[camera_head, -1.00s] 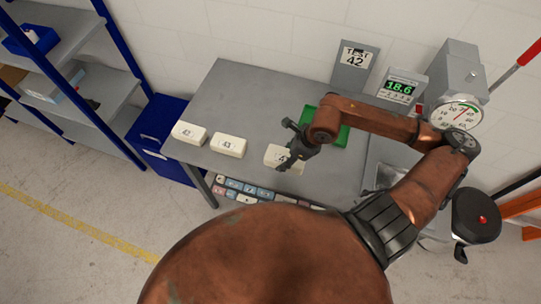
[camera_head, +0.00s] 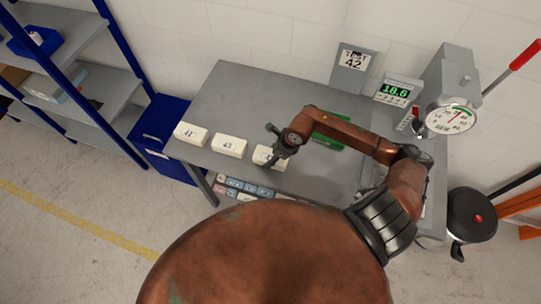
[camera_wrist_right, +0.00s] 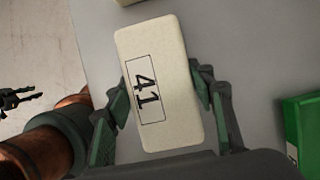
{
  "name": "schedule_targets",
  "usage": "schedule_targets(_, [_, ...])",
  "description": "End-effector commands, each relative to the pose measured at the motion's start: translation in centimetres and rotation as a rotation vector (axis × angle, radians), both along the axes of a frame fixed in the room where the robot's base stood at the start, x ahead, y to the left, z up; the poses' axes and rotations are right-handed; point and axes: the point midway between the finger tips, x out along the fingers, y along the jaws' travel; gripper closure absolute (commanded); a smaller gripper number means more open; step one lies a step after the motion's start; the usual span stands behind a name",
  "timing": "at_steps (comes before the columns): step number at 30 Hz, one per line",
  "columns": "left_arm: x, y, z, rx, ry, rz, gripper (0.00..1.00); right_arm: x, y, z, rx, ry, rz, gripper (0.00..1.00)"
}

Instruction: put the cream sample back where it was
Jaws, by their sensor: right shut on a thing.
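My right gripper (camera_head: 268,158) is shut on a cream block (camera_head: 262,152) at the front edge of the grey table (camera_head: 240,95). In the wrist view the block (camera_wrist_right: 160,85) carries the label 41, and the two fingers (camera_wrist_right: 168,92) press on its long sides. I cannot tell whether the block touches the table. Two more cream blocks lie to its left: the middle one (camera_head: 229,146), which reads 43, and the left one (camera_head: 190,134), whose label is hard to read. A dark gripper-like part (camera_wrist_right: 14,98) at the wrist view's left edge may be my left gripper.
A green tray (camera_head: 331,130) lies behind my right arm. A sign reading TEST 42 (camera_head: 353,68), a display reading 18.6 (camera_head: 397,91) and a dial gauge (camera_head: 452,117) stand at the back. A blue bin (camera_head: 160,120) is left of the table.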

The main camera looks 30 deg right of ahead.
Motion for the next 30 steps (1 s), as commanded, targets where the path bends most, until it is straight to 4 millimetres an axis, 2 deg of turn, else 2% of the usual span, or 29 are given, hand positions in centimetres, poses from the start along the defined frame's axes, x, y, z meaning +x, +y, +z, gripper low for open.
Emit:
schedule_targets(5, [-0.1, 0.0, -0.2, 0.000, 0.001, 0.000, 0.68, 0.0, 0.0, -0.1, 0.000, 0.000, 0.000, 0.65])
schedule_targets(6, [-0.1, 0.0, -0.2, 0.000, 0.001, 0.000, 0.68, 0.0, 0.0, -0.2, 0.000, 0.000, 0.000, 0.49])
schedule_targets(13, [-0.1, 0.0, -0.2, 0.000, 0.001, 0.001, 0.68, 0.0, 0.0, -0.1, 0.000, 0.000, 0.000, 0.33])
schedule_targets(23, [-0.1, 0.0, 0.0, 0.000, 0.001, 0.001, 0.68, 0.0, 0.0, 0.1, 0.000, 0.000, 0.000, 0.33])
schedule_targets(26, [-0.1, 0.0, -0.3, 0.000, 0.001, 0.001, 0.68, -0.2, -0.4, 0.9, -0.003, -0.001, 0.000, 0.33])
schedule_targets(30, [-0.1, 0.0, -0.8, 0.000, 0.002, 0.001, 0.68, -0.9, -1.1, 3.2, -0.005, -0.003, 0.001, 0.33])
